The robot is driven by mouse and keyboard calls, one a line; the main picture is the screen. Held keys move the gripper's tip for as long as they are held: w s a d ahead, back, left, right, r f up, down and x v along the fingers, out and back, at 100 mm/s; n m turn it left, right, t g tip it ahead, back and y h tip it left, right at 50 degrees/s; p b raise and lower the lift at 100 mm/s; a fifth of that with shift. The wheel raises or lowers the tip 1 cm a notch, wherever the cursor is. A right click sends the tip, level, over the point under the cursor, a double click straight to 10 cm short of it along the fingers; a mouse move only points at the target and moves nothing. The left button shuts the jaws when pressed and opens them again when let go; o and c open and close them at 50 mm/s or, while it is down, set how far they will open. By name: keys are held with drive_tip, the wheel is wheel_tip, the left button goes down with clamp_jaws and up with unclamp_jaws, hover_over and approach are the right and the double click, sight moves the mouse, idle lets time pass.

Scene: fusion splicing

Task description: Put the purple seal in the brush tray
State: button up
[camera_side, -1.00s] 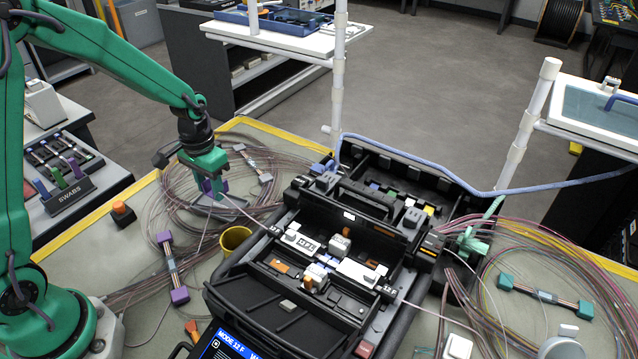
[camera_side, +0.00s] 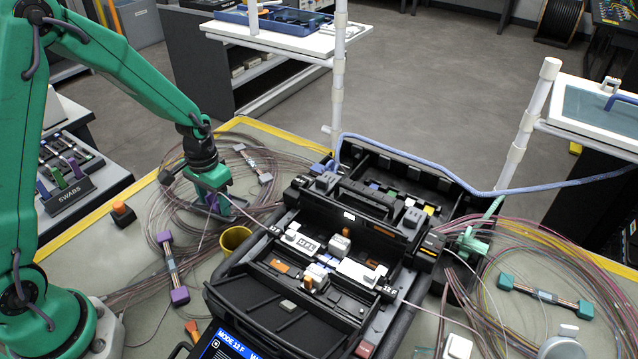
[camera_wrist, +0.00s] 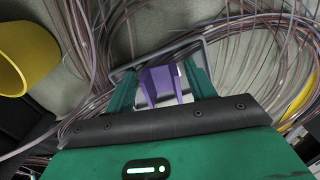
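My gripper (camera_side: 218,208) is low over the coiled fibres on the left of the work mat. In the wrist view, the purple seal (camera_wrist: 164,84) sits between the green fingers of my gripper (camera_wrist: 163,88), which appear shut on it. In the side view the seal (camera_side: 212,203) is a small purple patch, mostly hidden by the fingers. A blue tray (camera_side: 236,17) with items in it stands on the white bench at the back. I cannot tell whether it is the brush tray.
A yellow cup (camera_side: 234,240) stands right of my gripper, beside the black splicer case (camera_side: 265,322). A purple-ended piece (camera_side: 171,262) lies on the mat. A SWABS rack (camera_side: 69,198) is at left. White posts (camera_side: 338,95) and a blue hose (camera_side: 420,169) rise behind the case.

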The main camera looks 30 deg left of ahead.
sight(216, 207)
drive_tip(key=shift+r, duration=0.1)
idle(0.3)
wheel_tip(216, 207, up, 12)
drive_tip(key=shift+r, duration=0.1)
idle(0.6)
idle(0.5)
drive_tip(key=s+d+r+t, duration=0.1)
drive_tip(key=s+r+t, duration=0.1)
drive_tip(key=s+r, duration=0.2)
drive_tip(key=s+d+r+t, duration=0.1)
drive_tip(key=s+r, duration=0.2)
drive_tip(key=s, duration=0.4)
drive_tip(key=s+d+r+t, duration=0.2)
drive_tip(key=s+r, duration=0.2)
drive_tip(key=s, duration=0.1)
drive_tip(key=shift+s+r+t, duration=0.3)
drive_tip(key=shift+s, duration=0.05)
